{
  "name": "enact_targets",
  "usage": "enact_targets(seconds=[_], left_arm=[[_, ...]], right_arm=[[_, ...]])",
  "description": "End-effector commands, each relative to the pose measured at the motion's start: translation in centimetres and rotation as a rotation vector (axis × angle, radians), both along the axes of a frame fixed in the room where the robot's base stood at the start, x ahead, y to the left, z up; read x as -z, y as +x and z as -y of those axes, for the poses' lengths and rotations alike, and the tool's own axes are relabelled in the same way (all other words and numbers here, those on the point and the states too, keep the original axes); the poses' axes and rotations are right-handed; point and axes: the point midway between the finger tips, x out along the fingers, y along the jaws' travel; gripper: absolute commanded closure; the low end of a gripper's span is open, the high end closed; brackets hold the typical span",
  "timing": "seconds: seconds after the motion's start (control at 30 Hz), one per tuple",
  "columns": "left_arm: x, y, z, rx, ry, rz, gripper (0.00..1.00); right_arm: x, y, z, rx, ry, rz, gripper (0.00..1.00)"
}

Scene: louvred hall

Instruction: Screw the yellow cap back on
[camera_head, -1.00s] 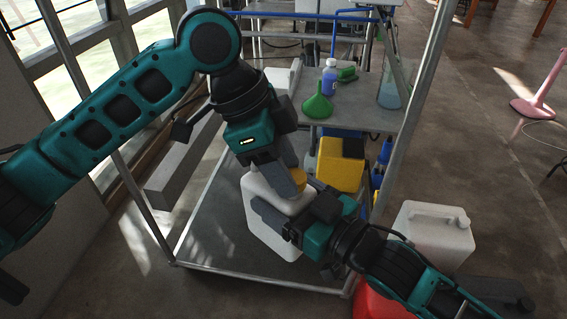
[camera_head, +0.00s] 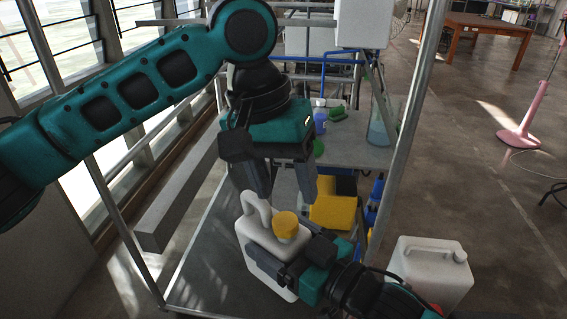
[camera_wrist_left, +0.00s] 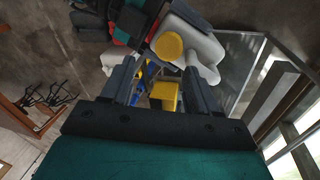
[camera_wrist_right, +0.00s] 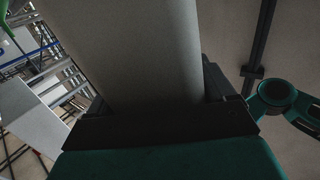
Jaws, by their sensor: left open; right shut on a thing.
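The white jerrycan (camera_head: 259,236) leans a little in the head view, its handle at the upper left. The yellow cap (camera_head: 286,223) sits over its mouth; how tightly it is seated I cannot tell. My left gripper (camera_head: 284,196) is open and empty just above the cap, fingers pointing down. In the left wrist view the cap (camera_wrist_left: 169,46) and can (camera_wrist_left: 204,48) show beyond the fingertips, apart from them. My right gripper (camera_head: 284,268) is shut on the can's body from the lower right. In the right wrist view the can's pale wall (camera_wrist_right: 135,50) fills the space between the fingers.
A grey cart shelf (camera_head: 352,152) behind holds a blue bottle (camera_head: 320,120), a green funnel (camera_head: 318,147), partly hidden, and a flask (camera_head: 380,125). A yellow and black container (camera_head: 332,210) stands behind the can. Another white can (camera_head: 430,268) is at right. Metal posts flank the cart.

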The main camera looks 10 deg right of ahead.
Motion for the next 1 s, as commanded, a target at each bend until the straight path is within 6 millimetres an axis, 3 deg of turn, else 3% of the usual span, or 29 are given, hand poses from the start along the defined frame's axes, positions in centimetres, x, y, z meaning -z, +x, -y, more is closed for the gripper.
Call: enact_targets(seconds=[0.3, 0.5, 0.7, 1.0], left_arm=[[-1.7, -0.2, 0.2, -0.575, 0.128, -0.081, 0.40], [-2.4, -0.4, 0.0, -0.861, 0.186, -0.100, 0.40], [-2.8, -0.4, -0.1, -0.993, 0.207, -0.104, 0.40], [-2.8, -0.4, -0.1, -1.009, 0.210, -0.105, 0.40]], right_arm=[[-0.9, -0.3, -0.4, -0.012, 0.017, 0.021, 1.00], [-1.0, -0.3, -0.5, -0.014, 0.017, 0.023, 1.00], [-1.0, -0.3, -0.5, -0.015, 0.018, 0.025, 1.00], [-1.1, -0.3, -0.5, -0.015, 0.019, 0.026, 1.00]])
